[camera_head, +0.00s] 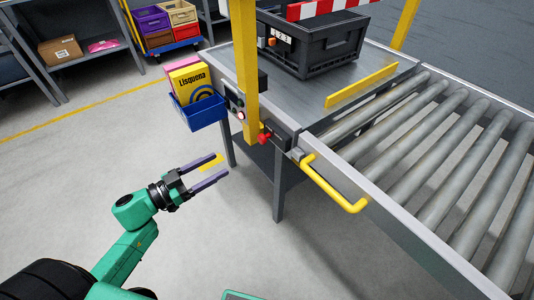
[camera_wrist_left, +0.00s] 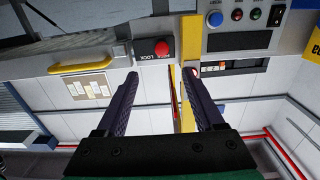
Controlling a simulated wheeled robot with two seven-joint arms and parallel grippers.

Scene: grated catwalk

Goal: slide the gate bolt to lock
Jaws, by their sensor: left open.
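A red knob (camera_head: 264,138), which looks like the gate bolt's, sits on the table's front edge beside the foot of the yellow post (camera_head: 245,70). In the left wrist view the red knob (camera_wrist_left: 162,48) is beyond the fingertips, next to a label reading LOCK (camera_wrist_left: 154,57). My left gripper (camera_head: 220,168) is open and empty, lower left of the knob and apart from it. Its two fingers also show in the left wrist view (camera_wrist_left: 160,88). The bolt's rod is too small to make out. My right gripper is out of view.
A yellow handle (camera_head: 335,190) juts from the roller conveyor (camera_head: 430,150), right of the knob. A blue bin (camera_head: 198,112) with boxes hangs left of the post, by a button panel (camera_wrist_left: 238,22). A black crate (camera_head: 315,45) stands on the table. The floor around my gripper is clear.

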